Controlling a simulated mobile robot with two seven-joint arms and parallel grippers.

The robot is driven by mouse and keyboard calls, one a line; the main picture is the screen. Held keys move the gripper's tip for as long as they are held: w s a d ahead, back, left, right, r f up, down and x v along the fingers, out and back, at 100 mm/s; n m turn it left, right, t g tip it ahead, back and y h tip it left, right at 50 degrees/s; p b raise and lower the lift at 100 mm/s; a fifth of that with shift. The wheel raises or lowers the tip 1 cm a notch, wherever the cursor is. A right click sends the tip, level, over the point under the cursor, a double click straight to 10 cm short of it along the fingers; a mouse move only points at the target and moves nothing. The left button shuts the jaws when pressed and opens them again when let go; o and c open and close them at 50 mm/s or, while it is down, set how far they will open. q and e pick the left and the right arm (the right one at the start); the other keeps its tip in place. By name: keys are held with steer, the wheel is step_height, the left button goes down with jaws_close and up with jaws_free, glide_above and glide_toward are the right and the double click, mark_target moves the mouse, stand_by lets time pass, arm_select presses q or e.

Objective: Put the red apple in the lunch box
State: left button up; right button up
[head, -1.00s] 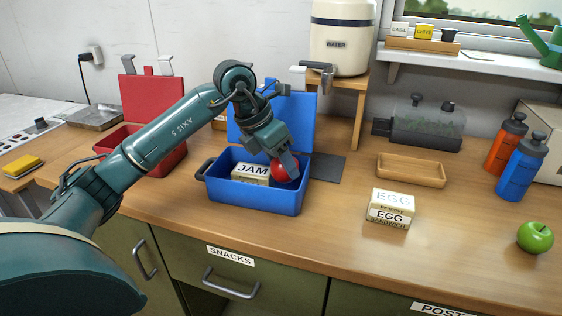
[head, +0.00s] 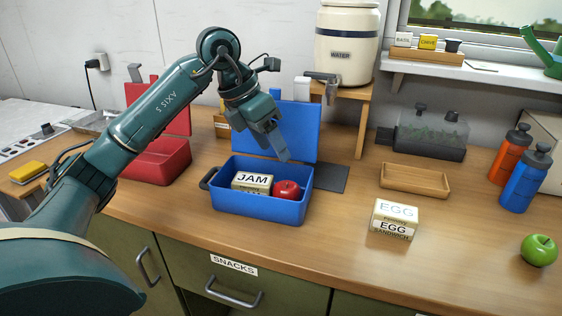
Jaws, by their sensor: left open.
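The red apple (head: 287,189) sits inside the blue lunch box (head: 258,207), at its right end, beside a box labelled JAM (head: 252,182). The lunch box is open, with its blue lid standing up behind it. My left gripper (head: 278,151) is open and empty, above the box and in front of the lid, clear of the apple. My right gripper is not in view.
A red lunch box (head: 158,162) stands open at the left, partly behind my left arm. An egg sandwich box (head: 394,219), a wooden tray (head: 414,181) and a green apple (head: 539,250) are to the right. Orange (head: 510,153) and blue (head: 525,178) bottles stand far right. The front counter is clear.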

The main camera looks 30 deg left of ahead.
arm_select(q)
steer(key=v, duration=0.4)
steer(key=shift+s+a+r, duration=0.1)
steer(key=shift+r, duration=0.15)
stand_by(0.3)
